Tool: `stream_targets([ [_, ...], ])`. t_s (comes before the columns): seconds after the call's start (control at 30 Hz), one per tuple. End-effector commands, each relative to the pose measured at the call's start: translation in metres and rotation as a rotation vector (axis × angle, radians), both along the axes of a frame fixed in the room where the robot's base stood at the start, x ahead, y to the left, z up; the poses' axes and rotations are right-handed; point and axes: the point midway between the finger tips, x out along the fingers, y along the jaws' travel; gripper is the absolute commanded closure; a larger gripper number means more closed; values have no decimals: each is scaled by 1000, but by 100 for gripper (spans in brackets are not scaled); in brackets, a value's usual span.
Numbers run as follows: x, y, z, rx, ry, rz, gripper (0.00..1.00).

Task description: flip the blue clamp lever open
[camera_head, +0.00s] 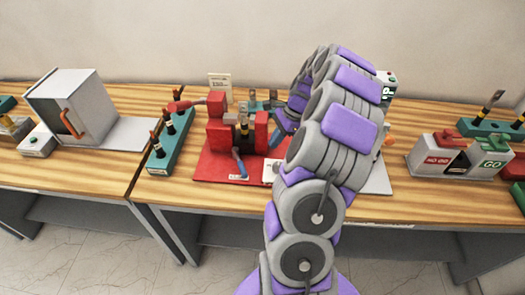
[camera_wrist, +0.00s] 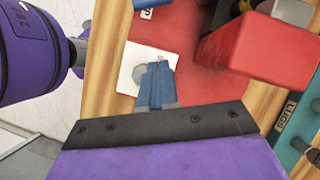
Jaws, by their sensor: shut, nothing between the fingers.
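The blue clamp lever (camera_head: 238,163) stands at the front of the red clamp fixture (camera_head: 217,136) on a red base plate (camera_head: 208,171). It leans down toward a small white label. In the wrist view only a bit of blue, likely the lever (camera_wrist: 166,3), shows at the top edge beside that label. My gripper (camera_head: 275,139) is to the right of the lever, partly hidden by my arm. In the wrist view its blue fingers (camera_wrist: 158,66) are together and empty, over a white square plate (camera_wrist: 134,62), apart from the lever.
A red block (camera_wrist: 240,48) of the fixture is close to the right of my fingers in the wrist view. A teal rack (camera_head: 172,143) with black posts stands left of the base plate. A GO/NO GO box (camera_head: 459,160) is at the right. The table's front strip is clear.

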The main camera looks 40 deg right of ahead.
Motion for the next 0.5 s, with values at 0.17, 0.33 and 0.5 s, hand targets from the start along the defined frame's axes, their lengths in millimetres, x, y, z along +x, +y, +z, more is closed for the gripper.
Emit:
stream_targets([
  [0.17,3,9,-17,1,1,2,100],
  [0.33,8,22,-43,-1,1,1,100],
  [0.5,15,36,-73,1,2,3,100],
])
